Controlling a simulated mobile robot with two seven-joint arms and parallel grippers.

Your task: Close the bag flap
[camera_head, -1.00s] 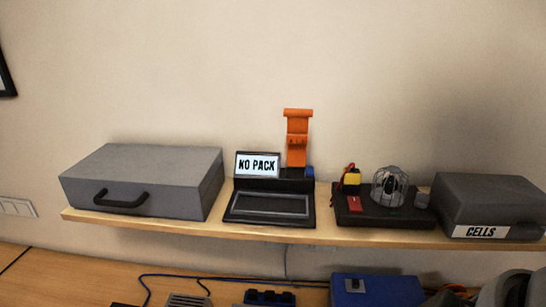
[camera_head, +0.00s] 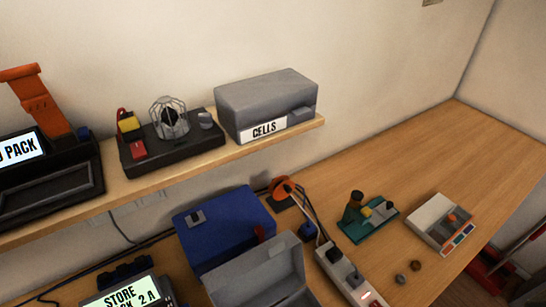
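I cannot make out a bag or a flap for certain in the head view. A blue box (camera_head: 222,228) with a small grey latch stands on the desk below the shelf. In front of it is a grey box (camera_head: 262,275) with its lid raised, cut off by the bottom edge. A red object (camera_head: 487,277) is partly visible low at the right, beyond the desk edge; I cannot tell what it is. Neither of my grippers is in view.
A wooden shelf (camera_head: 185,178) holds a grey CELLS box (camera_head: 268,100) and a black board with a wire cage (camera_head: 170,118). On the desk are a power strip (camera_head: 350,276), a green board (camera_head: 368,222) and a grey-white device (camera_head: 441,222). The desk's far right is clear.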

